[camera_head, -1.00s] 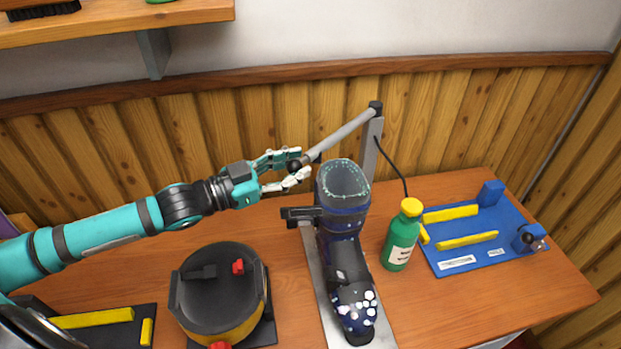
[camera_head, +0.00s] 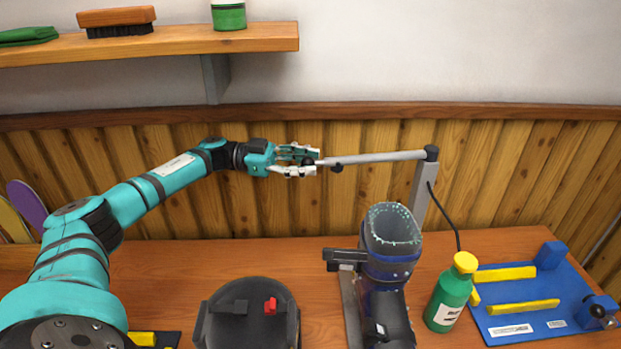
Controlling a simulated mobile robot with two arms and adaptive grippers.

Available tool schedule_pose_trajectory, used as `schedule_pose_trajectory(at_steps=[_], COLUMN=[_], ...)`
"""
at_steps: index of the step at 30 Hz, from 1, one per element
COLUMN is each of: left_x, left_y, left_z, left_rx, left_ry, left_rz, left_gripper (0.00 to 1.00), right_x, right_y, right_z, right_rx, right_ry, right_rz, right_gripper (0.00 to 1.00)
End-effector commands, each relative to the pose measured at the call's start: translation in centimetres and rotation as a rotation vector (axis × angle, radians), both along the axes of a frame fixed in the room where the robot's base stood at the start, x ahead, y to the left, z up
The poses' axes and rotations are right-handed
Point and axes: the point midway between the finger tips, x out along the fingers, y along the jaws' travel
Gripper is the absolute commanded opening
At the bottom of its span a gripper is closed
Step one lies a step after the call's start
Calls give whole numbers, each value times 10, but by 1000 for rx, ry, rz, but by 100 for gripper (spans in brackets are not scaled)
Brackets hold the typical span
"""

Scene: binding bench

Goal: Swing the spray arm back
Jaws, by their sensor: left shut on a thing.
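The spray arm (camera_head: 378,157) is a grey tube that reaches left from the top of a grey post (camera_head: 421,190) at the back of the bench. Its free end has a dark knob. My left gripper (camera_head: 312,161) is shut on the dark end of the spray arm, in front of the wooden wall panelling. The dark blue boot (camera_head: 391,262) stands upright in its clamp, in front of the post and to the right of the gripper; its toe is cut off by the picture's lower edge. The spray arm passes behind and above the boot's opening. My right gripper is not in view.
A green bottle with a yellow cap (camera_head: 450,294) stands right of the boot. A blue board with yellow bars (camera_head: 540,318) lies at the far right. A wooden shelf (camera_head: 150,45) with a brush (camera_head: 116,22) hangs above.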

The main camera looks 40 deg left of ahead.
Motion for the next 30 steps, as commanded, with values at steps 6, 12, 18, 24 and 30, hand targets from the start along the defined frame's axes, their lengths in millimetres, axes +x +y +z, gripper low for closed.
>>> schedule_pose_trajectory(at_steps=[6,12,18,24,30], left_x=[11,14,15,14,15], left_y=[6,9,10,10,10], left_z=[1,1,2,2,2], left_rx=[-7,-7,-6,-7,-6], left_ry=[-8,-7,-7,-8,-8], left_rz=[-57,-79,-83,-83,-81], left_gripper=[0,0,0,0,47], right_x=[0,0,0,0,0], right_y=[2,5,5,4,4], right_z=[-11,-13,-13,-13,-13], right_rx=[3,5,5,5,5], right_ry=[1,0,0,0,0], right_rz=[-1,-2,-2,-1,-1], right_gripper=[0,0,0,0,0])
